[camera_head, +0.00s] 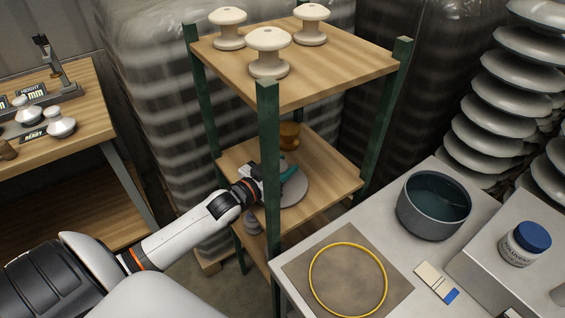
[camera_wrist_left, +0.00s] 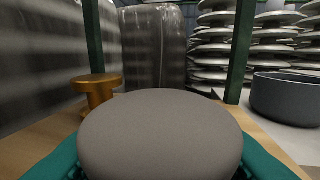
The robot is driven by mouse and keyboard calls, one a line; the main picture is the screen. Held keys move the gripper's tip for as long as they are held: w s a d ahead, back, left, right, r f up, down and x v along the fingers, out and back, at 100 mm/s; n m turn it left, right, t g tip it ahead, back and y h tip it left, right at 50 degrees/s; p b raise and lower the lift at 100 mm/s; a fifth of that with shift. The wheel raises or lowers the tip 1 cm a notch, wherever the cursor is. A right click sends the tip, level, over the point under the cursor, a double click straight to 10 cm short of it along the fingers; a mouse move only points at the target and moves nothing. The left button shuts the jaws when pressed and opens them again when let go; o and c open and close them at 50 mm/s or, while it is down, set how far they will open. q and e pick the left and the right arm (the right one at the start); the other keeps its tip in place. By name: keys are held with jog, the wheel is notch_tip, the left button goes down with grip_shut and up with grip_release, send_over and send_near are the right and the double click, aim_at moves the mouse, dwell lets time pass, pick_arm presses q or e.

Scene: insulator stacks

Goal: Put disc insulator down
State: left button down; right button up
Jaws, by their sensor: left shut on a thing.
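A grey disc insulator (camera_head: 292,188) is at the middle shelf (camera_head: 326,183) of the green-posted wooden rack. My left gripper (camera_head: 288,182), with teal fingers, is shut on it. In the left wrist view the grey disc (camera_wrist_left: 160,135) fills the lower middle, with a teal finger on each side. I cannot tell whether the disc touches the shelf, as its underside is hidden. A brown spool-shaped insulator (camera_head: 289,136) stands behind it, and also shows left of the disc in the wrist view (camera_wrist_left: 97,91). My right gripper is not in view.
White spool insulators (camera_head: 268,52) stand on the rack's top shelf. A front green post (camera_head: 268,160) stands close to my left gripper. At the right, a white table holds a dark bowl (camera_head: 433,206), a yellow ring (camera_head: 347,279) and a solvent jar (camera_head: 524,244).

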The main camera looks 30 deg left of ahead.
pick_arm(q)
jog(key=shift+r, duration=0.15)
jog(key=c, duration=1.2)
grip_release()
jog(key=shift+f, duration=0.25)
jog(key=shift+c, duration=0.2)
jog(key=o, duration=0.4)
jog(key=shift+r, duration=0.1)
jog(key=v, duration=1.2)
jog(key=shift+s+b, duration=0.1)
jog(key=shift+b, duration=0.3)
